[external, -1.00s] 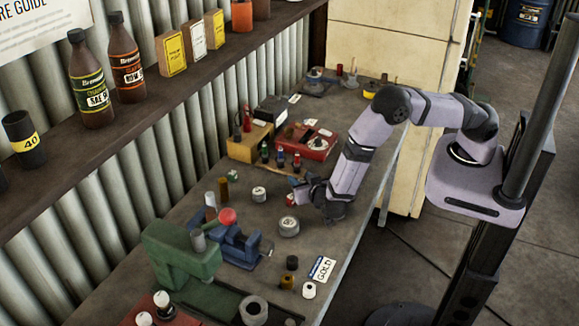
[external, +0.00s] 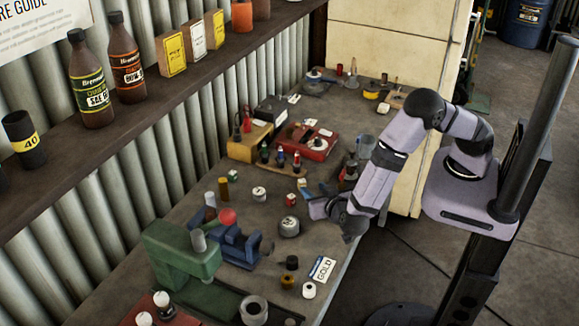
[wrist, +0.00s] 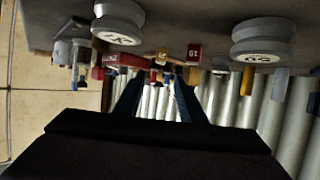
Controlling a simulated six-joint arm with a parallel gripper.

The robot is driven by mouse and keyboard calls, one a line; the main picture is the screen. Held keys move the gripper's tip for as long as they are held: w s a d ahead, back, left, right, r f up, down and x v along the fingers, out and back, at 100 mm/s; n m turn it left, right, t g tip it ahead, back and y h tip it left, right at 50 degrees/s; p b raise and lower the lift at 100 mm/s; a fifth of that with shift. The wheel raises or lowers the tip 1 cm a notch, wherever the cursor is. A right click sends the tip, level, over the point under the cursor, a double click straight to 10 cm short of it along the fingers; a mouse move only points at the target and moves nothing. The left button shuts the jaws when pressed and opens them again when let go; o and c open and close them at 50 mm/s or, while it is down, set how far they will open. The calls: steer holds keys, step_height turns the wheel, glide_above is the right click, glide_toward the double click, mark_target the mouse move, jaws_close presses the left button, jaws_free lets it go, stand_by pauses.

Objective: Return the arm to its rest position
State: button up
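My arm is lavender and dark grey and bends over the right edge of the workbench (external: 325,100) in the external view. My gripper (external: 318,207) hangs near that edge, right of a round grey weight (external: 289,227), pointing left toward the corrugated wall. In the wrist view the two dark fingers of my gripper (wrist: 158,88) stand apart with a visible gap and nothing between them. In the external view the fingertips are small and hard to make out.
A green vise-like tool (external: 180,250), a blue vise (external: 240,245), a red toolbox (external: 308,143) and small pots crowd the bench. A GOLD card (external: 322,269) lies near the front. A dark pole (external: 540,130) stands beside my base. The floor right of the bench is partly clear.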

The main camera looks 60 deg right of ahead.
stand_by(0.3)
steer(key=w+y+p, duration=0.1)
steer(key=w, duration=0.1)
steer(key=w+r+y, duration=0.1)
steer(key=w+y, duration=0.1)
steer(key=w+y+p, duration=0.1)
steer(key=w+y, duration=0.1)
steer(key=shift+w+d+r+p, duration=0.3)
steer(key=shift+d, duration=0.05)
steer(key=shift+w+d+r+y+p, duration=0.15)
steer(key=shift+w+y+p, duration=0.2)
steer(key=shift+y, duration=0.45)
steer(key=s+d+n+g+y+p, duration=0.1)
steer(key=s+d+g+y, duration=0.25)
steer(key=s, duration=0.55)
steer(key=s+d+n+g+y+p, duration=0.15)
steer(key=s+d+g, duration=0.25)
steer(key=s, duration=0.4)
steer(key=s+d+r+n+g+h+b, duration=0.1)
steer(key=s+d+n+b, duration=0.4)
steer(key=d, duration=0.5)
steer(key=shift+s+r+n+g+h+b, duration=0.4)
steer(key=shift+s+n+g+h, duration=0.25)
steer(key=shift+s, duration=0.55)
steer(key=shift+o, duration=0.5)
